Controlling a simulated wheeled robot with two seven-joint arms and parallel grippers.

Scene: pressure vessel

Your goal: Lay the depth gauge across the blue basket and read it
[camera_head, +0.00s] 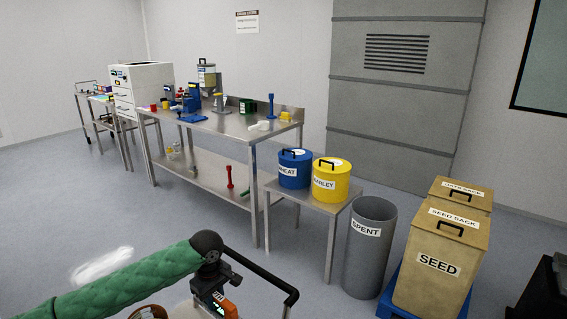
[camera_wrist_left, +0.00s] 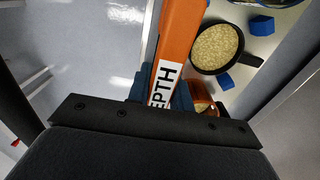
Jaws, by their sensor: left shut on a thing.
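The depth gauge (camera_wrist_left: 180,45) is an orange bar with a white label reading "EPTH", its first letter hidden. In the wrist view it runs up from my left gripper (camera_wrist_left: 162,92), whose dark blue fingers are shut on it. In the head view my left gripper (camera_head: 215,290) is at the bottom centre, and part of the orange gauge (camera_head: 230,308) shows beside it. I cannot make out a blue basket for certain in either view. My right gripper is not in view.
Below the gauge, a black pan (camera_wrist_left: 217,48) of pale grain sits on a light surface with blue blocks (camera_wrist_left: 262,25). A black cart handle (camera_head: 270,268) is beside my gripper. A steel bench (camera_head: 225,125), yellow bin (camera_head: 331,190), grey bin (camera_head: 368,262) and seed sack (camera_head: 436,272) stand beyond.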

